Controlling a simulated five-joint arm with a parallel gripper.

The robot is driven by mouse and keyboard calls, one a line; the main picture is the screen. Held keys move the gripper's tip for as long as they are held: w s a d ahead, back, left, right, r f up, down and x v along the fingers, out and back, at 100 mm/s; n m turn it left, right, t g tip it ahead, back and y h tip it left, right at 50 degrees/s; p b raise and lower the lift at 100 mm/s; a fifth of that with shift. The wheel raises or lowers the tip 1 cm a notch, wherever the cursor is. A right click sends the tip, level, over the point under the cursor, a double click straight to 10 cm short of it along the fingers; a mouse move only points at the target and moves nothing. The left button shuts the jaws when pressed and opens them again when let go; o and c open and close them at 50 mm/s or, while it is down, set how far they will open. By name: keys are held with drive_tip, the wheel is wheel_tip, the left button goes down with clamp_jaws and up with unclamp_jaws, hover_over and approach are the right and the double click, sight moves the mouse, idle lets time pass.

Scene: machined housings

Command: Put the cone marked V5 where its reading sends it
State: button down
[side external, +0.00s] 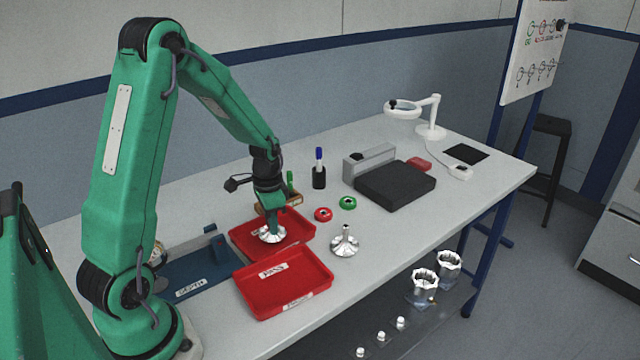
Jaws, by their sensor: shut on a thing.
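My gripper (271,224) points down over the rear red tray (298,222) and is shut on a silver metal cone (272,236) with a wide flared base. The cone is upright within the tray's outline; I cannot tell whether its base touches the tray floor. The gripper hides its upper part. A second silver cone (345,245) stands upright on the table to the right of the trays. No V5 mark is readable on either cone. The front red tray (318,262) holds no cone and has white labels, too small to read surely.
A blue plate (180,290) labelled like "DEPTH" lies left of the trays. A red ring (323,214) and a green ring (348,203) lie behind. A black block (396,186), pen holder (319,178) and white magnifier lamp (432,130) stand farther back. The table's front right is clear.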

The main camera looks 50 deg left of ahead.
drive_tip(key=shift+f, duration=0.25)
drive_tip(key=c, duration=1.3)
unclamp_jaws()
wheel_tip(320, 180, up, 12)
drive_tip(key=shift+r, duration=0.1)
